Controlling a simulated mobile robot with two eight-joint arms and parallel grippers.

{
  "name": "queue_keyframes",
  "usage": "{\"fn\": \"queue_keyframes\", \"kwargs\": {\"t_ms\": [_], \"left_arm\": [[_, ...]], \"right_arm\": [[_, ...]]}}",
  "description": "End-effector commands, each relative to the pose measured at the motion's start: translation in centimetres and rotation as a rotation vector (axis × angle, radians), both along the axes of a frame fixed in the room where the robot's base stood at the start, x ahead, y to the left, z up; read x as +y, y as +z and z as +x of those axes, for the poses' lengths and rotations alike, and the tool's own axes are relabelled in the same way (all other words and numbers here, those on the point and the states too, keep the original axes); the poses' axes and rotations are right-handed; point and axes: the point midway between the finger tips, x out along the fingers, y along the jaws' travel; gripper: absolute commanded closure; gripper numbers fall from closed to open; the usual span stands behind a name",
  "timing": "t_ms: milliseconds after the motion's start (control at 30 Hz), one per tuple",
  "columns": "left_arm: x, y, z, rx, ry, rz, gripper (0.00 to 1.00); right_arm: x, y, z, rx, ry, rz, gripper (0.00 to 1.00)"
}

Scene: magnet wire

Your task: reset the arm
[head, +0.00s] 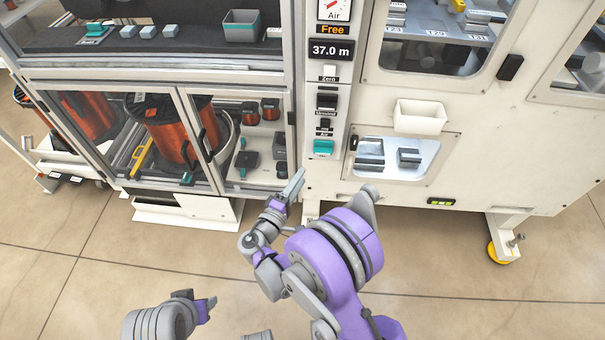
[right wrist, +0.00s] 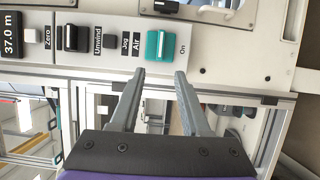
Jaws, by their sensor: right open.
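My right arm reaches up from the bottom of the head view. Its gripper (head: 296,183) is just below and left of the control strip (head: 317,178) of the machine. In the right wrist view the two grey fingers of the right gripper (right wrist: 160,75) are apart, with nothing held between them. A teal switch (right wrist: 160,46) marked On shows just beyond the fingertips; a gap to it is hard to judge. The teal switch also shows in the head view (head: 323,147). My left gripper (head: 207,306) is low at the bottom left, partly hidden, over the floor.
The strip carries a display (head: 331,50) reading 37.0 m and black switches (head: 326,101). Glass-fronted cabinets with a copper wire spool (head: 172,131) stand left. A white bin (head: 420,116) and a recessed tray (head: 430,166) are right. The floor (head: 450,270) in front is clear.

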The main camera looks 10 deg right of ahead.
Motion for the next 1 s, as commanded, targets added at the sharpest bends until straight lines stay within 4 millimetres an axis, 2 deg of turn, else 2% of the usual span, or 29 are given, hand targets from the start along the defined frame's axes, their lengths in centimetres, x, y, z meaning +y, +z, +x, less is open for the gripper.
{"fn": "queue_keyframes", "kwargs": {"t_ms": [433,533,667,767,900,1000], "left_arm": [[0.0,0.0,0.0,0.0,0.0,0.0,0.5],[0.0,0.0,0.0,0.0,0.0,0.0,0.5],[0.0,0.0,0.0,0.0,0.0,0.0,0.5],[0.0,0.0,0.0,0.0,0.0,0.0,0.5],[0.0,0.0,0.0,0.0,0.0,0.0,0.5],[0.0,0.0,0.0,0.0,0.0,0.0,0.5]], "right_arm": [[0.0,0.0,0.0,0.0,0.0,0.0,0.54],[-0.6,0.2,0.0,0.011,-0.008,0.014,0.54],[-3.2,0.9,-0.5,0.071,-0.051,0.097,0.54],[-6.3,1.5,-1.8,0.149,-0.101,0.215,0.54],[-10.1,2.1,-5.2,0.253,-0.177,0.413,0.54],[-11.9,2.4,-8.3,0.313,-0.225,0.56,0.54]]}}
